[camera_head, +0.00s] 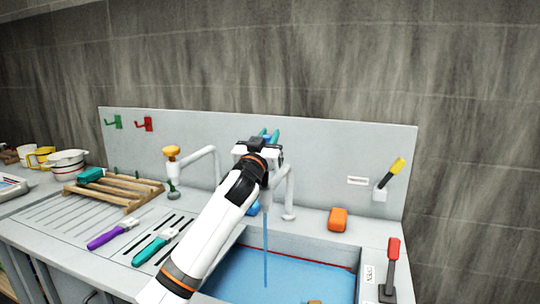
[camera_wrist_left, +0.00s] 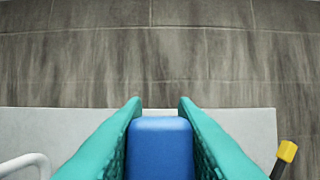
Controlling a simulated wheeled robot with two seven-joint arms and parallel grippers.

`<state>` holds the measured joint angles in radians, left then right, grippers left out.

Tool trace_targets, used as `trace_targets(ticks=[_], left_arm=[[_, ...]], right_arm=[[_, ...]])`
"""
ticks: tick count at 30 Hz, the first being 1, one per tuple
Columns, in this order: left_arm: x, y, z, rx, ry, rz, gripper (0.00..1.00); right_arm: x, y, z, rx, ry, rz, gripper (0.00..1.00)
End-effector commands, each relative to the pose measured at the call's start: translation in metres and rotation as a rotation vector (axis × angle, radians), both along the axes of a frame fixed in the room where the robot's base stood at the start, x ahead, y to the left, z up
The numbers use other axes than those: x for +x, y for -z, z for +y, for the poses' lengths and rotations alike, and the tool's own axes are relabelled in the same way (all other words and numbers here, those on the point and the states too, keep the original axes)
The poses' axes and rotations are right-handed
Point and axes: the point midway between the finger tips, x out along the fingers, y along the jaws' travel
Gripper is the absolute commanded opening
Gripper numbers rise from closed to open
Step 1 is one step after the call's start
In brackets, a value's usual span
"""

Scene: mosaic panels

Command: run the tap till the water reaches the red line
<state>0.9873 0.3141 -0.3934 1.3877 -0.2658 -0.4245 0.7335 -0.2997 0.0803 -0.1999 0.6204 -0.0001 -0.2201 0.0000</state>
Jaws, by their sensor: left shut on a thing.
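My left gripper (camera_head: 268,137) is at the top of the tap by the basin. In the left wrist view its teal fingers (camera_wrist_left: 159,106) are shut on the blue tap handle (camera_wrist_left: 160,150), one on each side. The white tap spout (camera_head: 289,188) shows partly behind my arm. A thin blue water stream (camera_head: 266,245) falls into the basin. Blue water (camera_head: 290,280) covers the basin floor. The red line (camera_head: 312,259) runs along the basin wall, close to the water's far edge. My arm hides the basin's left part. My right gripper is not in view.
A second tap with a yellow knob (camera_head: 172,151) stands left. An orange block (camera_head: 338,219) sits behind the basin. A red-handled lever (camera_head: 392,262) stands right, and a yellow-tipped lever (camera_head: 396,167) is on the back panel. Purple (camera_head: 108,236) and teal (camera_head: 152,247) tools lie left of my arm.

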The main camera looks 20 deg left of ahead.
Motion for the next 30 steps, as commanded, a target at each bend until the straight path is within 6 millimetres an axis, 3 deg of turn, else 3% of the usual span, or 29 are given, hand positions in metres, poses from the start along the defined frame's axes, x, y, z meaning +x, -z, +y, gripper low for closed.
trace_targets(ticks=[2, 12, 13, 17, 26, 30], left_arm=[[-0.002, 0.002, 0.0, -0.003, 0.001, -0.015, 0.0], [-0.002, -0.001, 0.0, -0.002, -0.001, -0.02, 0.0], [-0.002, -0.001, 0.0, -0.002, -0.001, -0.02, 0.29], [-0.002, -0.001, 0.0, -0.001, -0.001, -0.019, 0.47], [-0.004, 0.0, 0.001, -0.001, -0.001, -0.019, 0.47], [-0.015, 0.006, 0.001, -0.001, -0.001, -0.019, 0.47]], right_arm=[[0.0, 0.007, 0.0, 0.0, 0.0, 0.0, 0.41], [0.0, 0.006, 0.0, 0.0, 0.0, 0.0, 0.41], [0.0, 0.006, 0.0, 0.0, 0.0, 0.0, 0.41], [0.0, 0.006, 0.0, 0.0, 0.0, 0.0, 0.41], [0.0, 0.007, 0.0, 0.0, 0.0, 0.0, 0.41], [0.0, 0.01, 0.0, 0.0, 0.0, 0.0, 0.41]])
